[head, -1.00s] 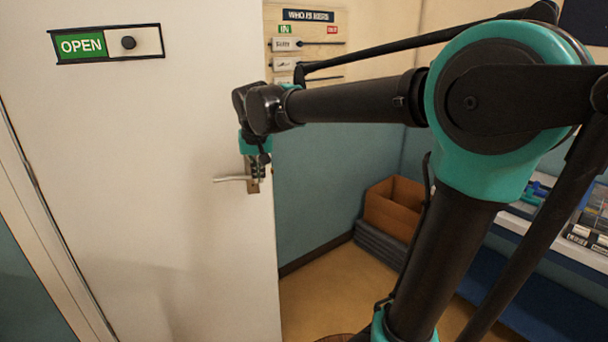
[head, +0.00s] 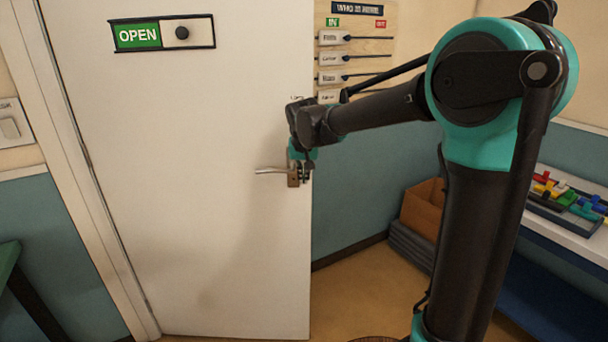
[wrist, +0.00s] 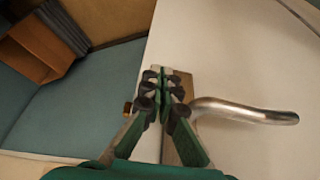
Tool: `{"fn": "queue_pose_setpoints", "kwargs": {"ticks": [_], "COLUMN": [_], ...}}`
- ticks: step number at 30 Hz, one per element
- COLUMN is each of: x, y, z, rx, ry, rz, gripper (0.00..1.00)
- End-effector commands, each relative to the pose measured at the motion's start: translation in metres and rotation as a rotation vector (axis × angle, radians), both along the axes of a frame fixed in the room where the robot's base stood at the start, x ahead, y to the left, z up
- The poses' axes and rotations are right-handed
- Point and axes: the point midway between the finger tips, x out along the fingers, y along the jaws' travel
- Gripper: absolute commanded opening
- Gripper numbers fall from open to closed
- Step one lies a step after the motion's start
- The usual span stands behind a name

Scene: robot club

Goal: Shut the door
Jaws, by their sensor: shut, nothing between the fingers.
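The white door (head: 200,230) stands at an angle, hinged at its left side, with its free edge to the right. Its silver lever handle (head: 272,170) points left from a brass-coloured plate near the free edge; the handle also shows in the wrist view (wrist: 245,112). My gripper (head: 304,172) is at the free edge, right beside the handle plate. In the wrist view, my gripper (wrist: 165,74) is shut and empty, its fingers together over the plate and left of the lever. Whether the fingertips touch the door, I cannot tell.
An open/closed sign slider (head: 163,34) is on the door. Beyond the free edge are a name board (head: 352,50), an orange-brown box (head: 421,210) on grey mats and a white shelf (head: 570,228) with coloured parts. A green table (head: 8,262) is at lower left.

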Motion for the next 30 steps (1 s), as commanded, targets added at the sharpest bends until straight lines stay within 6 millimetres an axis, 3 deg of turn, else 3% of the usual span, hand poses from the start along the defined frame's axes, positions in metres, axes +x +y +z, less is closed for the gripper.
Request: {"fn": "queue_pose_setpoints", "kwargs": {"ticks": [6, 22, 26, 30], "x": [0.017, 0.024, 0.039, 0.067], "y": [0.001, 0.001, 0.002, 0.003], "z": [0.000, 0.000, 0.000, 0.000], "rx": [-0.001, 0.000, 0.000, 0.000], "ry": [0.000, 0.000, -0.001, -0.001], "rz": [0.000, 0.006, 0.024, 0.059], "gripper": [0.00, 0.00, 0.00, 0.00]}}
